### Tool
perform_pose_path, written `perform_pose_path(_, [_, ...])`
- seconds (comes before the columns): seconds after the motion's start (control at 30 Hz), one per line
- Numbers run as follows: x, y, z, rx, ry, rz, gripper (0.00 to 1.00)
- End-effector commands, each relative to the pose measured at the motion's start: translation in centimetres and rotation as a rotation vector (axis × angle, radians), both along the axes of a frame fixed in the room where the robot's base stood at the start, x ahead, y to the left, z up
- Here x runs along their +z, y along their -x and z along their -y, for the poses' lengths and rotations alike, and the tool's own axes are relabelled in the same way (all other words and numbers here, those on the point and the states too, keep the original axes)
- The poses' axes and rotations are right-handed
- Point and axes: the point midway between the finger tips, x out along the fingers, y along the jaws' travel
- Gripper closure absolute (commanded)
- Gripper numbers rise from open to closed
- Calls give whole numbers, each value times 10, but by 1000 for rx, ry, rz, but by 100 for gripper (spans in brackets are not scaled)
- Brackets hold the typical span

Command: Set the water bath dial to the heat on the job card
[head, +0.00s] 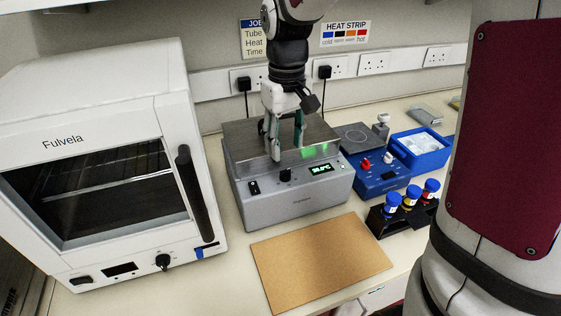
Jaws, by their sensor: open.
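The grey water bath (300,208) stands on the bench in the middle, with a flat metal lid. Its front carries a black dial (285,176), a black switch (254,188) at the left and a green-lit display (320,169) at the right; the digits are too small to read surely. My gripper (287,150) points down with its two fingers apart and empty, just above the dial in the picture. I cannot tell its exact gap to the dial. The job card (253,38) on the back wall shows "Tube", "Heat" and "Time"; my arm hides its right part.
A white Fulvela oven (110,112) stands at the left. Right of the bath are a blue device (373,183), a blue tub (421,160) and a black rack (405,217) with capped tubes. A brown board (318,262) lies in front. A heat strip (345,33) hangs behind.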

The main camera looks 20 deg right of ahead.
Motion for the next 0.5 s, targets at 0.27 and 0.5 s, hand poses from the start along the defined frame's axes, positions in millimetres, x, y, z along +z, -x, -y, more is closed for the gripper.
perform_pose_path(0.27, [-52,1,0,-1,0,-3,57])
perform_pose_path(0.5, [-74,0,0,1,0,-1,57])
